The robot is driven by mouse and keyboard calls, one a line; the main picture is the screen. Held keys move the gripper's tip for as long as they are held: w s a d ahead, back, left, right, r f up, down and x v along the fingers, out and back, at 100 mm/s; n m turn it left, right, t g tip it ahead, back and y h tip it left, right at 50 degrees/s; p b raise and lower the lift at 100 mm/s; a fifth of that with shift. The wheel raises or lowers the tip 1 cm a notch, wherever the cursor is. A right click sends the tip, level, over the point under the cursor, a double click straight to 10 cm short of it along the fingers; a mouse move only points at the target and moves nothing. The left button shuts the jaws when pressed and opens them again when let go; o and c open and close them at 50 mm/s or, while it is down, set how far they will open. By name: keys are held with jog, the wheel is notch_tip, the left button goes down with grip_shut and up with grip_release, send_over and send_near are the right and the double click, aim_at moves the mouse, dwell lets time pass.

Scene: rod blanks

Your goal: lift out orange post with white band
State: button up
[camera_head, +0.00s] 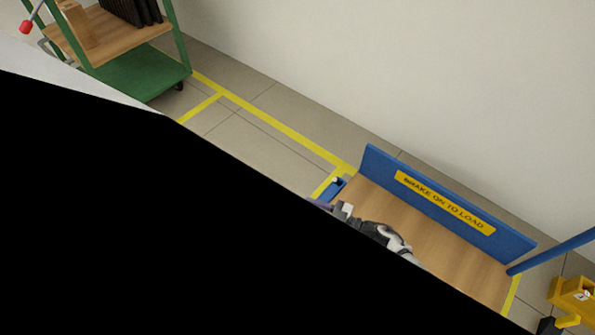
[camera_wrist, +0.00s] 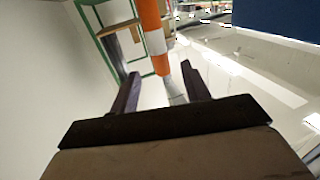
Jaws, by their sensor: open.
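The orange post with a white band (camera_wrist: 150,14) shows in the wrist view, running down from the top edge. Its white band is around its middle, with orange above and below, and a grey piece shows beneath its lower end. My gripper (camera_wrist: 160,71) is open, one dark finger on each side of the post's lower part in the picture. I cannot tell whether the post is between the fingers or beyond their tips. The post does not show in the head view, where a large black area covers much of the picture.
A green trolley (camera_head: 140,75) with wooden shelf is at the upper left. Yellow lines mark the tiled floor (camera_head: 265,107), which is clear between them.

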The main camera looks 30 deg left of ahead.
notch_tip(320, 180, down, 8)
jog(key=b, duration=0.3)
jog(key=s+a, duration=0.1)
jog(key=a, duration=0.6)
jog(key=shift+a+f+b, duration=0.25)
jog(key=shift+f+b, duration=0.05)
jog(key=shift+b, duration=0.1)
jog(key=c, duration=0.9)
